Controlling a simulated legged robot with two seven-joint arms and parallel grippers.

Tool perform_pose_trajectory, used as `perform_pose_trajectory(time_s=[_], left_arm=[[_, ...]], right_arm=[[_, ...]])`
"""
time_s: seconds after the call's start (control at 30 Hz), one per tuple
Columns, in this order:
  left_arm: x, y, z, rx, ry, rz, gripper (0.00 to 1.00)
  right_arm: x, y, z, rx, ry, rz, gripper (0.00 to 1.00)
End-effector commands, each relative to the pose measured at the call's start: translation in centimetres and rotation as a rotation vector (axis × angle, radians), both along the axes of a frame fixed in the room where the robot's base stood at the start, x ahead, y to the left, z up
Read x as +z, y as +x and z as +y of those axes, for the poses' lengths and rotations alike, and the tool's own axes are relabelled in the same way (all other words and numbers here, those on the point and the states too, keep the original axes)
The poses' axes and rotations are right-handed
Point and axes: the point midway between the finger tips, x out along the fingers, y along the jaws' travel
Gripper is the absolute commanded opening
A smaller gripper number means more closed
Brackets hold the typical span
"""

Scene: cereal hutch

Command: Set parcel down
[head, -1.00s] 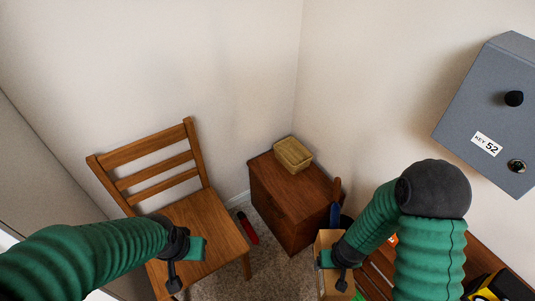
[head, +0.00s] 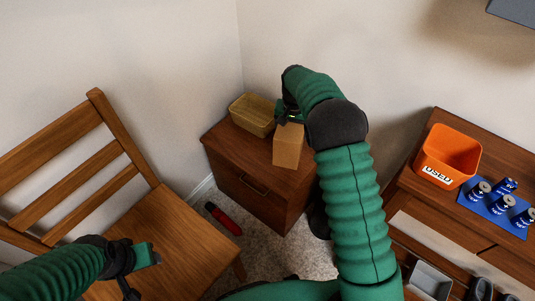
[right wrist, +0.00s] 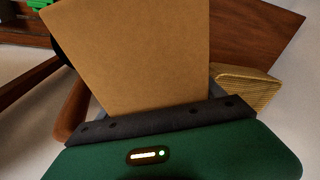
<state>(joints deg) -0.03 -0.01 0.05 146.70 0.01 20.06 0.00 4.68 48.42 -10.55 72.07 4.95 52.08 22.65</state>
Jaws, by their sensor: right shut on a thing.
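The parcel, a plain tan cardboard box (head: 288,147), is held by my right gripper (head: 287,117) at its top, over the front part of the small wooden cabinet (head: 228,142). I cannot tell whether its bottom touches the cabinet top. In the right wrist view the parcel (right wrist: 140,55) fills the space beyond the gripper (right wrist: 150,120); the fingertips are hidden. A woven basket (head: 252,115) sits on the cabinet top, left of the parcel. My left gripper (head: 145,262) is empty over the chair seat; its jaw gap is not clear.
A wooden chair (head: 165,235) stands at left. A red and black object (head: 223,219) lies on the carpet between chair and cabinet. At right, a wooden desk (head: 433,122) bears an orange bin marked USED (head: 447,155) and several blue batteries on a blue mat (head: 481,214).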

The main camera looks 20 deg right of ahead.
Motion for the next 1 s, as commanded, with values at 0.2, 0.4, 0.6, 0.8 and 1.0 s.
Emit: perform_pose_trajectory(time_s=[0.2,0.4,0.6,0.8,1.0], left_arm=[[-2.0,0.0,0.1,0.002,0.000,-0.001,0.49],[-3.2,0.0,0.1,0.001,0.000,-0.001,0.49],[-4.9,0.0,0.1,0.001,0.000,0.000,0.49],[-4.6,0.0,0.1,0.001,0.000,-0.001,0.49],[-4.6,0.0,0.1,0.001,0.000,-0.001,0.49]], right_arm=[[-3.4,0.1,-0.2,-0.009,0.002,0.001,0.04],[-6.4,0.1,-0.3,-0.008,0.005,0.000,0.04],[-9.9,0.1,-0.1,-0.007,0.004,-0.002,0.04],[-9.8,0.1,0.0,-0.007,0.005,-0.002,0.04],[-9.9,0.1,-0.1,-0.007,0.005,0.000,0.94]])
